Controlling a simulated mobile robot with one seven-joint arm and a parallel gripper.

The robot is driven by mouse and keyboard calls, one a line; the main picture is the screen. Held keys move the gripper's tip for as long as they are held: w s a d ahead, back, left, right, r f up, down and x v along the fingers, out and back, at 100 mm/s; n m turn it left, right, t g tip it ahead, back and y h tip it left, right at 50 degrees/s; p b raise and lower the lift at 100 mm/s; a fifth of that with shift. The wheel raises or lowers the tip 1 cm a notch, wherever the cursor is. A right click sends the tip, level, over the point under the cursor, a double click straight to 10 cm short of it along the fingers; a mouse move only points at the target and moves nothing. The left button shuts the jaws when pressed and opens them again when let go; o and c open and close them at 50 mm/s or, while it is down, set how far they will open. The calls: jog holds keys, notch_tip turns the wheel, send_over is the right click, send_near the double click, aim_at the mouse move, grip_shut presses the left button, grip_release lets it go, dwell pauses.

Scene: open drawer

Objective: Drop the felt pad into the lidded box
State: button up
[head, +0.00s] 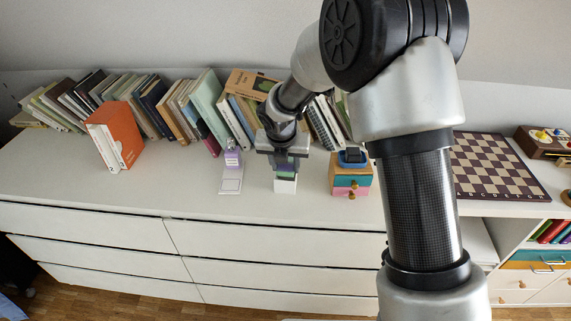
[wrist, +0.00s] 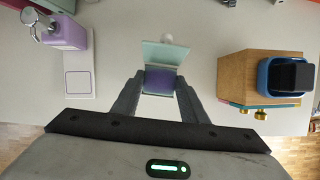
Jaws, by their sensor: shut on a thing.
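My gripper (head: 284,166) points down over the dresser top and is shut on a purple felt pad (wrist: 160,79). The pad sits between the two fingertips in the wrist view. The small lidded box (head: 285,185) is directly below, with a pale front in the head view. Its mint lid (wrist: 165,53) appears raised at the far side in the wrist view. The pad overlaps the box opening in the picture, and I cannot tell whether it is above the rim or partly inside. The fingers and pad hide most of the box interior.
A wooden drawer block (head: 350,180) with a blue tray and dark item on top (wrist: 290,75) stands close on the right. A purple dispenser (head: 232,157) on a white base stands on the left. Leaning books (head: 210,105) line the wall behind.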

jog(key=o, duration=1.1)
jog(key=p+v, duration=0.3)
jog(key=v, duration=1.4)
jog(key=shift+s+r+p, duration=0.15)
jog(key=shift+p, duration=0.25)
